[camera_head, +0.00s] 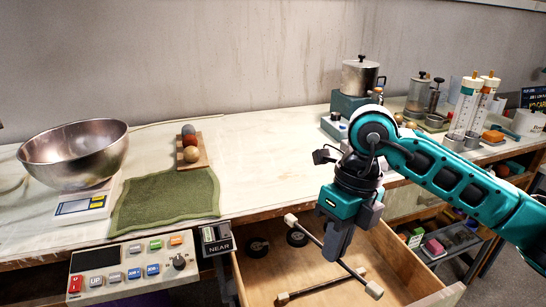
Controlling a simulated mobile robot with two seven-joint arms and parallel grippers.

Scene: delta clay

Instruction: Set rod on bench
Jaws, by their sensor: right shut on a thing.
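A dark thin rod with white block ends (373,289) slants across the open drawer. My right gripper (337,243) is shut on it near its middle, pointing down over the drawer, and hides that part of the rod. The exact gap between rod and drawer floor cannot be told. The bench (270,165) is a long pale worktop behind the drawer, and the rod is in front of and below its front edge. My left gripper is not in view.
The open wooden drawer (262,282) holds another dark rod (318,287) and black wheels (297,238). On the bench stand a metal bowl (75,152), a green mat (165,198), a ball rack (203,153) and a pot (360,76). The bench middle is clear.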

